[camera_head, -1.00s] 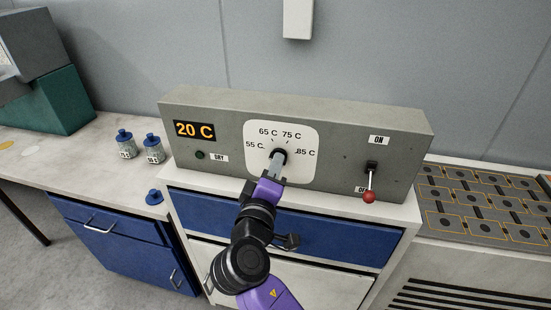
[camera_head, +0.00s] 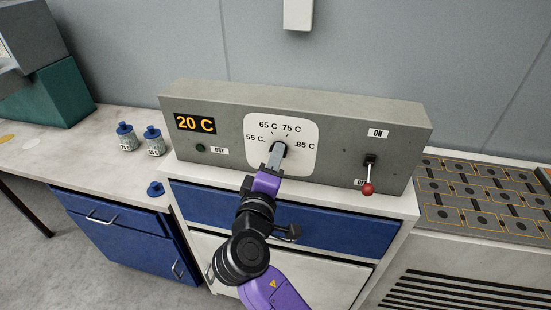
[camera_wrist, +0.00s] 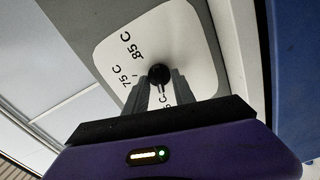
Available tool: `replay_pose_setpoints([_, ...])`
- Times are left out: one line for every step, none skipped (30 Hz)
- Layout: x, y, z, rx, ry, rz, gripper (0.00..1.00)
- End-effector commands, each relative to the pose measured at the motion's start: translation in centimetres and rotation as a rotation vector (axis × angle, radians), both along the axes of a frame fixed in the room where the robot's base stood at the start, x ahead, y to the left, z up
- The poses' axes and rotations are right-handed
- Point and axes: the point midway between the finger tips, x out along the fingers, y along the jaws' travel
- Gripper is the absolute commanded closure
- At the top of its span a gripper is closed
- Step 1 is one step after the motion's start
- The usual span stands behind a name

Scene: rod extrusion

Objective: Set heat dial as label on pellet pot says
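The heat dial is a small black knob (camera_head: 279,147) on a white plate (camera_head: 303,132) marked 55 C, 65 C, 75 C and 85 C. My gripper (camera_head: 275,158) reaches up to it from below. In the wrist view the round knob (camera_wrist: 159,74) lies at the fingertips of my gripper (camera_wrist: 161,84), with a finger on each side and a gap between them. Whether the fingers press on the knob cannot be told. The setting is not clear. Two blue-lidded pots (camera_head: 127,138) (camera_head: 155,141) stand left of the panel. Their labels are too small to read surely.
The grey control box (camera_head: 225,103) has a display (camera_head: 195,124) reading 20 C, a dark green DRY lamp (camera_head: 200,148) and a red-tipped lever (camera_head: 368,188) that is down. A patterned tray (camera_head: 470,200) lies at right.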

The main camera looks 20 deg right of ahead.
Motion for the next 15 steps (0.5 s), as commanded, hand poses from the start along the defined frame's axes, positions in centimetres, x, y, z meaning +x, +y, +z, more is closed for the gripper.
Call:
replay_pose_setpoints([0.0, 0.0, 0.0, 0.000, -0.001, 0.000, 0.69])
replay_pose_setpoints([0.0, 0.0, 0.1, 0.000, -0.001, 0.000, 0.69])
replay_pose_setpoints([0.0, 0.0, 0.1, 0.000, -0.001, 0.000, 0.69])
replay_pose_setpoints([0.0, 0.0, 0.1, 0.000, -0.001, 0.000, 0.69])
replay_pose_setpoints([0.0, 0.0, 0.1, 0.000, -0.001, 0.000, 0.69])
replay_pose_setpoints([0.0, 0.0, 0.1, 0.000, -0.001, 0.000, 0.69])
replay_pose_setpoints([-0.1, 0.1, 0.0, 0.001, -0.002, 0.001, 0.69])
replay_pose_setpoints([-0.3, 0.2, 0.0, 0.001, -0.002, 0.001, 0.69])
replay_pose_setpoints([-0.5, 0.5, 0.0, 0.001, -0.002, 0.002, 0.69])
replay_pose_setpoints([-0.8, 0.7, 0.0, 0.001, -0.002, 0.002, 0.69])
replay_pose_setpoints([-1.1, 0.9, 0.0, 0.002, -0.003, 0.002, 0.69])
replay_pose_setpoints([-1.6, 1.3, -0.1, 0.001, -0.002, 0.003, 0.69])
replay_pose_setpoints([-2.1, 1.6, -0.2, 0.001, -0.002, 0.003, 0.69])
replay_pose_setpoints([-2.5, 1.9, -0.2, 0.002, -0.001, 0.003, 0.69])
replay_pose_setpoints([-3.0, 2.3, -0.2, 0.000, -0.001, 0.003, 0.69])
